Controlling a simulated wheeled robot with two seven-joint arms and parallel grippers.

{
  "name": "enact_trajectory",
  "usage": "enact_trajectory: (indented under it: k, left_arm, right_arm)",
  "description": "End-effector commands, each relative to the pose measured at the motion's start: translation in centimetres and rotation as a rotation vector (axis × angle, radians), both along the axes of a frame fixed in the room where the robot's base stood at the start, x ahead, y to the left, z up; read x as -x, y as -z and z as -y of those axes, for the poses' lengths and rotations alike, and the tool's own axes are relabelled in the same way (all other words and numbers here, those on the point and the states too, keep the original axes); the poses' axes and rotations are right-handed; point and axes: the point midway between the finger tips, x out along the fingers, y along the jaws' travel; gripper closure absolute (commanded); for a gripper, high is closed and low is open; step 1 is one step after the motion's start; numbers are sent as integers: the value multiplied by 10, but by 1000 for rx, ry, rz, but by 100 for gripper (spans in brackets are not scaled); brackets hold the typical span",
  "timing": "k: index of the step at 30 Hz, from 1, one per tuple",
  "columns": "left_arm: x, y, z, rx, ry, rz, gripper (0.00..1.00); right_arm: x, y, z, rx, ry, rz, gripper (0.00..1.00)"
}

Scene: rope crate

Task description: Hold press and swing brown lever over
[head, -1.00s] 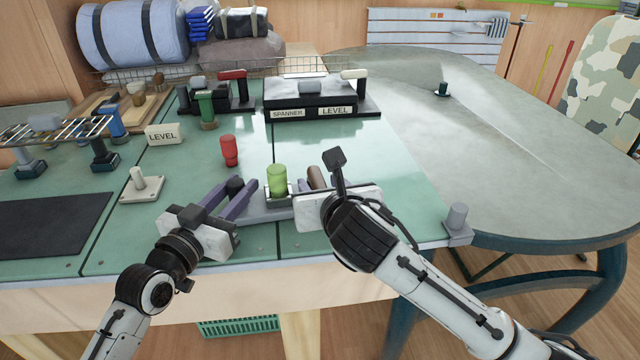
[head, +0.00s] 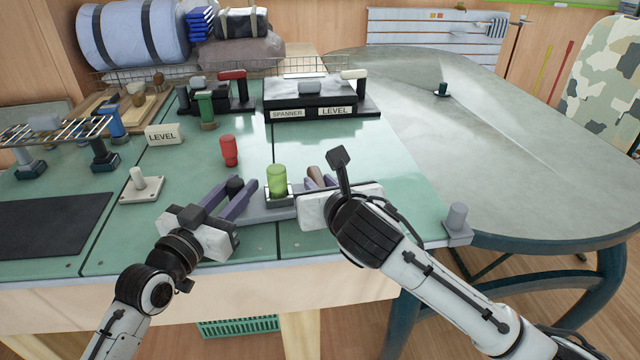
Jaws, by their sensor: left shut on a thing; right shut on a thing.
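The press is a low grey base (head: 262,213) near the front edge of the green table, with a translucent green cylinder (head: 277,179) standing in its middle. My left gripper (head: 238,187) has purple fingers closed on a dark round post (head: 235,185) at the left end of the base. The brown lever (head: 316,174) rises at the right end of the base. My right gripper (head: 318,180) is shut on the lever; its hand hides the lever's lower part and pivot.
A red cylinder (head: 229,150) stands behind the press. A grey post on a plate (head: 141,185) is to the left, beside a dark mat (head: 50,238). A "LEVEL" block (head: 163,134) and a labelled black stand (head: 320,98) are further back.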

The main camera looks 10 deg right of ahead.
Motion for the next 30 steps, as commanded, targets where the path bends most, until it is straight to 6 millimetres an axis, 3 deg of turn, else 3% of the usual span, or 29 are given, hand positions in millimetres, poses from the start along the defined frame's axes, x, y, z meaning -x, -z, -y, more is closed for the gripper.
enact_trajectory:
  k: [1, 15, 30]
  left_arm:
    - [1, 7, 1, -7, 2, -14, 100]
    - [1, 7, 1, -6, 3, -14, 100]
    - [1, 7, 2, -6, 4, -13, 100]
  right_arm:
    - [-1, 0, 3, 5, -17, 2, 100]
    - [-6, 0, 19, 15, -352, 2, 100]
    - [-8, 2, 21, 7, -586, -3, 100]
